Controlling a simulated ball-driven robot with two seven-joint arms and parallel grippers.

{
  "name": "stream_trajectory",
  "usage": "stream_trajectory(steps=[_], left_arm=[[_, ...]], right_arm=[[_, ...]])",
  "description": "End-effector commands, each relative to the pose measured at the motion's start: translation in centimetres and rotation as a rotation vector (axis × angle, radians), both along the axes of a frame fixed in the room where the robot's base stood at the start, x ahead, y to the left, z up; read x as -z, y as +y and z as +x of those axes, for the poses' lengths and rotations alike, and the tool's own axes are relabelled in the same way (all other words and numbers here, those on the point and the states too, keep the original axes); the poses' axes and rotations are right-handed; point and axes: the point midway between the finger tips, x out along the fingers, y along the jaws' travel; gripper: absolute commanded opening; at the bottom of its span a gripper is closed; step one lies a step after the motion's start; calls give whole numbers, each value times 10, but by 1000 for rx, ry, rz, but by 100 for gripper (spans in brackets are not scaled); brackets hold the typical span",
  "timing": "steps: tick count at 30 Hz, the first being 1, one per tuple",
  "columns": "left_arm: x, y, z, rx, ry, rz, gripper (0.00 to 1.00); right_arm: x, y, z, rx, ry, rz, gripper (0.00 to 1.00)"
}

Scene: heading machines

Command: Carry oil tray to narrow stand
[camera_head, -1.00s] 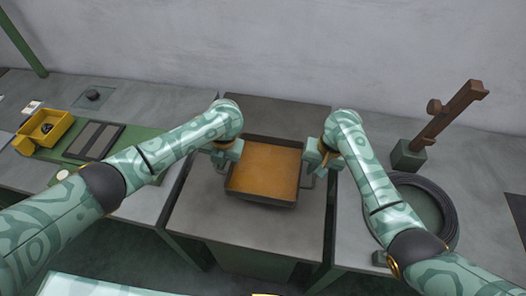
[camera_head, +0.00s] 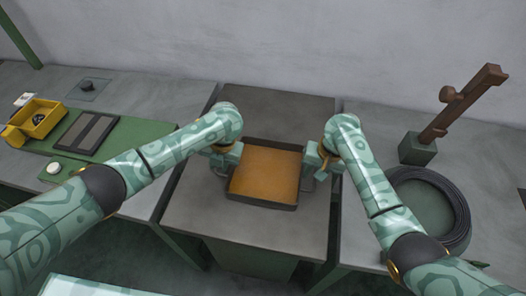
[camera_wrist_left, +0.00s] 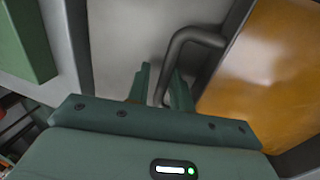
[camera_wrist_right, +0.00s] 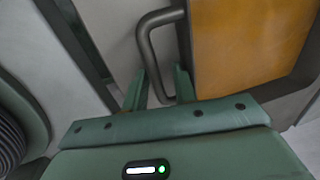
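The oil tray (camera_head: 264,174) is a dark square pan with an orange-brown inside. In the head view it is level over the grey-topped stand (camera_head: 205,205) between two benches; I cannot tell whether it touches the top. My left gripper (camera_head: 226,161) is shut on its left handle, and the handle (camera_wrist_left: 186,38) runs between the fingers in the left wrist view. My right gripper (camera_head: 317,162) is shut on the right handle, and that handle (camera_wrist_right: 150,24) passes between the fingers in the right wrist view.
The left bench carries a yellow bin (camera_head: 38,119), a dark slotted plate (camera_head: 87,133) and a white button (camera_head: 54,168). The right bench holds a coiled black hose (camera_head: 462,215) and a brown post on a green block (camera_head: 417,149). A wall stands behind.

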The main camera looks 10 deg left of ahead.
Motion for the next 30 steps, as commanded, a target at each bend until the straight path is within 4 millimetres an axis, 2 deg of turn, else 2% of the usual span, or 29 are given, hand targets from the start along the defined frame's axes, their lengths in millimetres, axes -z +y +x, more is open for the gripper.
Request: stream_trajectory(steps=[11,14,24,30], left_arm=[[-6,-5,-1,2,1,-11,32],[-21,-8,-1,2,-1,-11,32],[-95,-23,-2,4,-2,-8,32],[-116,-28,-3,1,1,-9,32]], right_arm=[[-1,-1,0,1,2,-3,32],[-1,-1,0,1,1,-3,32],[-1,-1,0,1,1,-3,32],[-3,-1,0,1,0,-2,32]])
